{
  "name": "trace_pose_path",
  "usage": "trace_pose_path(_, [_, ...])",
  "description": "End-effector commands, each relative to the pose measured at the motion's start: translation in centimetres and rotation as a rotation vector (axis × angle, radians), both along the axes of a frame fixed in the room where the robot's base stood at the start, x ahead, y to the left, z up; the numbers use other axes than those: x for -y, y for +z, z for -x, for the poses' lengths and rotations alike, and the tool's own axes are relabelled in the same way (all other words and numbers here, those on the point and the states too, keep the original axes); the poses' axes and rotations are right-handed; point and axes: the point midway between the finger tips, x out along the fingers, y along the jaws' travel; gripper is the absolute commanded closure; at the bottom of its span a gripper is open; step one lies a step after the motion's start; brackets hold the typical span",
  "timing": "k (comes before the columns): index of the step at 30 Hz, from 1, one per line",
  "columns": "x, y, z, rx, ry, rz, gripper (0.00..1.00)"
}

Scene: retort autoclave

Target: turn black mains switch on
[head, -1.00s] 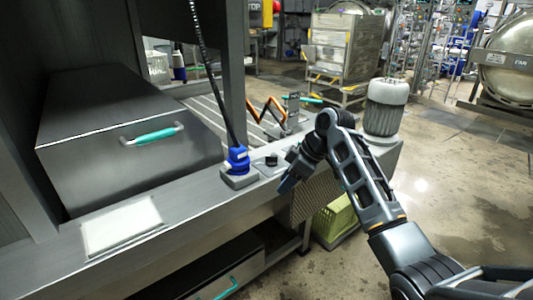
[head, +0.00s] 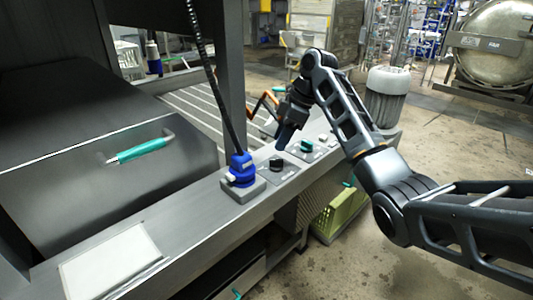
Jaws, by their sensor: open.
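The black mains switch (head: 276,163) is a small round black knob on a grey plate on the bench ledge, right of the blue plug. My gripper (head: 281,145) is open and points down just above and behind the knob in the picture. The jaws are small and dark here, and I cannot tell whether they touch the knob. The knob's top shows, so I see nothing gripped. I cannot read the knob's markings.
A blue plug (head: 240,170) with a black cable stands on a grey socket left of the switch. A teal knob (head: 306,146) sits to its right. A dark box with a teal handle (head: 141,150) is at left. A grey motor (head: 387,95) stands behind my arm.

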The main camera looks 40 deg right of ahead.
Motion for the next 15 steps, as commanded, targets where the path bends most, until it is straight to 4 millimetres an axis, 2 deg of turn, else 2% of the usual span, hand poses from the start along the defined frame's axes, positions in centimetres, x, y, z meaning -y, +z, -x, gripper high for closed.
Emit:
trace_pose_path(9, [-1.5,-4.5,-1.2,-0.003,0.002,-0.002,0.60])
trace_pose_path(15, [-1.9,-6.2,-1.7,-0.002,0.002,0.000,0.60])
